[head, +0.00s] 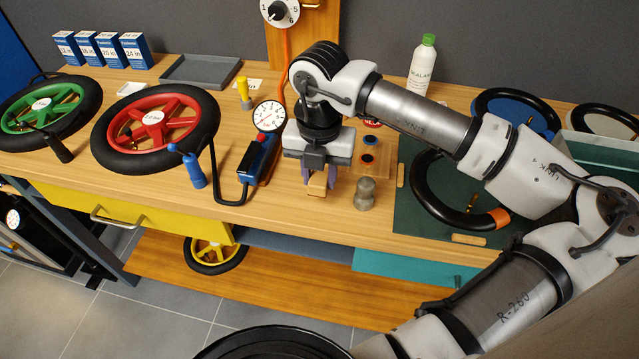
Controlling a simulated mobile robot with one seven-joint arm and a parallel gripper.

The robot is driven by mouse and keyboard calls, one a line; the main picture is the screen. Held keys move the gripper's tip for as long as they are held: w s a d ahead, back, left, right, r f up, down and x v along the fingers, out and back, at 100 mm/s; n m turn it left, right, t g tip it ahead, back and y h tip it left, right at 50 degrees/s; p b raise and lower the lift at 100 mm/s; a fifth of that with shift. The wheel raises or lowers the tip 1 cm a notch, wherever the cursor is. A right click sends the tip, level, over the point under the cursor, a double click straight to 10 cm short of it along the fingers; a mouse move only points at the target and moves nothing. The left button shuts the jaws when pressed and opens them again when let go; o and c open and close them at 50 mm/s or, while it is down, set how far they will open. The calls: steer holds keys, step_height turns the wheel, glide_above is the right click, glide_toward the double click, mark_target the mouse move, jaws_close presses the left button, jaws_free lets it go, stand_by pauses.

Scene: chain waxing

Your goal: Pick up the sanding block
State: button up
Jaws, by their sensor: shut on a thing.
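My gripper (319,178) points down over the front part of the wooden workbench (290,208), left of a grey knobbed weight. It is shut on a small tan block, which I take to be the sanding block (317,184). The block's lower part shows between the fingers; its upper part is hidden by the gripper. I cannot tell whether the block touches the bench or hangs just above it.
A grey knobbed weight (365,194) stands close to the right. A blue and red inflator (262,158) with gauge and hose lies to the left. Green (42,108) and red (157,126) wheels are further left. A green mat (415,214) holds a black tyre (428,197).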

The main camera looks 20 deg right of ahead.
mark_target(321, 176)
step_height(321, 176, up, 17)
steer(key=b, duration=0.2)
steer(key=shift+b, duration=0.4)
steer(key=o, duration=0.5)
steer(key=shift+c, duration=0.2)
steer(key=c, duration=0.4)
steer(key=shift+d, duration=0.15)
